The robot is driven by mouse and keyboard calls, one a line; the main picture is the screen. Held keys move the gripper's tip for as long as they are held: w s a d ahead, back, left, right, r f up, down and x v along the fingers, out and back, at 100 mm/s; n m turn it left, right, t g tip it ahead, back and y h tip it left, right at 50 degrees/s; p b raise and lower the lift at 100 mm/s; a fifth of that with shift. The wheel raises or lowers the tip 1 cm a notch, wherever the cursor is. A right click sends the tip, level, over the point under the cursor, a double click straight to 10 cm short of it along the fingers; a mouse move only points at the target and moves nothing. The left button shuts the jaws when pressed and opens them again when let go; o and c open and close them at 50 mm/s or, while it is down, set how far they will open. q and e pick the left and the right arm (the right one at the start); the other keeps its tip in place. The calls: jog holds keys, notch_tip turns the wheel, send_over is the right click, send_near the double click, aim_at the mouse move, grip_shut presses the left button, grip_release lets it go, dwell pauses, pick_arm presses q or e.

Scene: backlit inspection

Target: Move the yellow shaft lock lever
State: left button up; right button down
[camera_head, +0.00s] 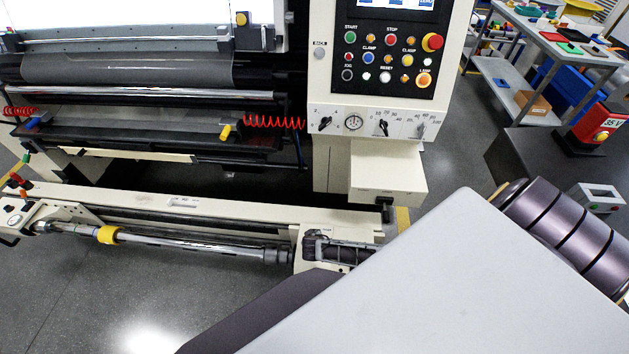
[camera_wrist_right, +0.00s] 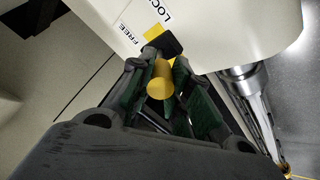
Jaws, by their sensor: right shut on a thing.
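The yellow shaft lock lever (camera_wrist_right: 161,80) shows its round yellow end between my right gripper's fingers in the right wrist view. Behind it is a dark mount on a cream housing (camera_wrist_right: 215,30), beside printed labels; one reads FREE, the other is cut off after "LOC". My right gripper (camera_wrist_right: 160,88) is shut on the lever, with green-lined fingers on both sides. In the head view, the dark right gripper (camera_head: 312,246) is at the right end of the metal shaft (camera_head: 180,243); the lever cannot be made out there. My left gripper is not in view.
The shaft carries a yellow collar (camera_head: 108,235) near its left end. A cream beam (camera_head: 190,204) runs behind it. The control panel (camera_head: 395,50) stands above, with a cream box (camera_head: 388,178) below. Large dark rolls (camera_head: 560,225) are at right. Open floor lies in front.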

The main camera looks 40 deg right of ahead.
jog(key=shift+s+d+f, duration=0.1)
jog(key=shift+s+d, duration=0.05)
jog(key=shift+d, duration=0.25)
jog(key=c, duration=1.5)
grip_release()
jog(key=shift+c, duration=0.2)
jog(key=shift+o, duration=0.8)
jog(key=shift+a, duration=0.15)
jog(key=shift+a, duration=0.1)
